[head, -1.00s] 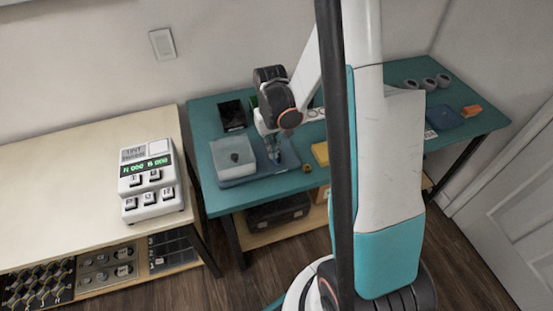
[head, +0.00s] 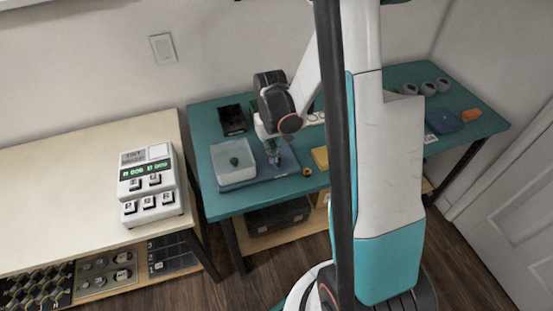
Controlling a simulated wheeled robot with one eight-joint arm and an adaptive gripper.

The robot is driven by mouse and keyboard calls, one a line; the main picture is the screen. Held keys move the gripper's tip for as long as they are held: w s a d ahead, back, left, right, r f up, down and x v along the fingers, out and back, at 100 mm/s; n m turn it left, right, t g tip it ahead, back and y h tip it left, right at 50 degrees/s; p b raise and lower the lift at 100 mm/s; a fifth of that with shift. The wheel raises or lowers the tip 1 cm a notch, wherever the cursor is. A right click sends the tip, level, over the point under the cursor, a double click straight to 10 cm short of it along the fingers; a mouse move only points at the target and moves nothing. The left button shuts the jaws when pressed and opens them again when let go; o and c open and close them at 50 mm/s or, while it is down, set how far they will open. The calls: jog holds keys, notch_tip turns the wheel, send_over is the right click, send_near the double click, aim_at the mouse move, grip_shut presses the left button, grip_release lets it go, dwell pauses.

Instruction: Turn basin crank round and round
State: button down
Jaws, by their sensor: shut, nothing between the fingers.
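A pale, box-like basin (head: 222,168) stands on a blue-grey mat (head: 262,180) at the left of the teal table. A small dark knob (head: 234,161) shows on the basin; whether it is the crank cannot be told at this size. My gripper (head: 275,163) points down over the mat, just right of the basin. It is shut and looks empty. Its fingertips are small and dim, and whether they touch anything cannot be told.
The teal table (head: 228,199) also holds a dark tray (head: 232,119), a yellow block (head: 320,157) and a small brass ring (head: 307,171). A blue dish (head: 443,121) and an orange block (head: 471,115) lie far right. A white keyed device (head: 150,187) stands on the left bench.

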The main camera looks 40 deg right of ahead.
aim_at(273, 170)
jog(key=shift+f, duration=0.2)
dwell(0.3)
jog(key=shift+f+b, duration=2)
jog(key=shift+f, duration=0.05)
jog(key=shift+s, duration=0.1)
jog(key=shift+s+f, duration=0.1)
